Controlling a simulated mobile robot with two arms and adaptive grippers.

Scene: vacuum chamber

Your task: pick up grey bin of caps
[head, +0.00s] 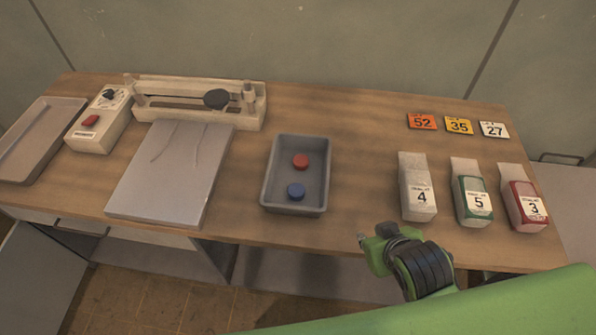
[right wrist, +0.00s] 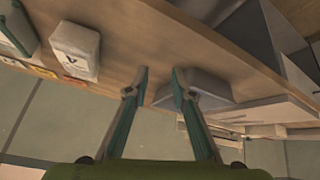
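The grey bin (head: 293,209) sits on the wooden table near its front edge, left of the white bag marked 4. A red cap (head: 301,161) and a blue cap (head: 296,191) lie inside it. My right gripper (head: 364,240) is in front of the table edge, to the right of the bin and apart from it. In the right wrist view its two fingers (right wrist: 159,80) are spread with nothing between them, and the bin (right wrist: 208,88) shows partly behind one finger. The caps are hidden there. My left gripper is not in view.
Right of the bin stand three bags: white 4 (head: 417,180), green 5 (head: 472,192) and red 3 (head: 524,200). Number cards (head: 458,125) lie behind them. A white slab (head: 165,185), a balance (head: 195,97), a switch box (head: 100,120) and a tray (head: 38,140) are left.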

